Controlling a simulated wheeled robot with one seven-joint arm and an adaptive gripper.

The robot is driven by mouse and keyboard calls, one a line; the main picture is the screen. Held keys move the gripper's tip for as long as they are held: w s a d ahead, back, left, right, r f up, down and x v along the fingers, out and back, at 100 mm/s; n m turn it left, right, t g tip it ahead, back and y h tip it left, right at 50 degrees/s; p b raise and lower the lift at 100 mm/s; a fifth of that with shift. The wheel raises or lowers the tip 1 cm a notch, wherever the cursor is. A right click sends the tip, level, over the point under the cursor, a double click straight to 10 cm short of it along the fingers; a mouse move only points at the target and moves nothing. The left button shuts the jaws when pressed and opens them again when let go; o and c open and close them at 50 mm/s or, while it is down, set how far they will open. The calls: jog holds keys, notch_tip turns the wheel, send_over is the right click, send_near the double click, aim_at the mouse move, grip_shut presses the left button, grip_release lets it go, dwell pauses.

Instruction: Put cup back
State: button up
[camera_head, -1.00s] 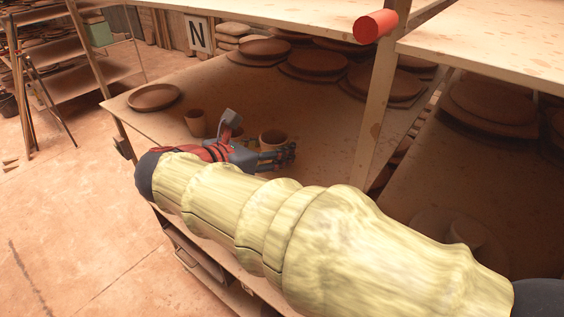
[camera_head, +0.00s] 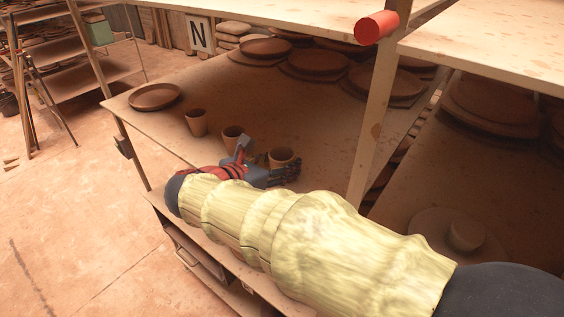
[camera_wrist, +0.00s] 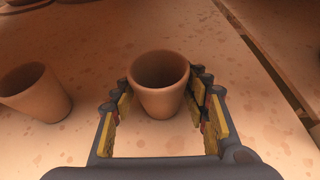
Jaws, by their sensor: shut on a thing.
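A brown clay cup (camera_head: 281,154) is at my gripper (camera_head: 284,170) over the near part of the wooden shelf. In the wrist view, the cup (camera_wrist: 159,88) stands upright between the two yellow-padded fingers of my gripper (camera_wrist: 161,95), which are shut on it. I cannot tell if its base touches the board. A second cup (camera_head: 232,134) stands to its left, just behind my wrist; a cup (camera_wrist: 36,92) also shows at the left in the wrist view. A third cup (camera_head: 196,122) stands further left, near a shallow dish.
The shallow dish (camera_head: 155,96) lies at the shelf's far left. Round plates (camera_head: 316,63) on boards fill the back. A post (camera_head: 377,120) with a red cylinder (camera_head: 376,27) rises at the right. Another cup (camera_head: 466,235) stands on the right shelf. The shelf's middle is clear.

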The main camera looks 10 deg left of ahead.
jog(key=o, duration=1.3)
jog(key=shift+f, duration=0.1)
jog(key=shift+o, duration=0.2)
jog(key=shift+r, duration=0.2)
jog(key=v, duration=1.2)
jog(key=shift+a+f, duration=0.1)
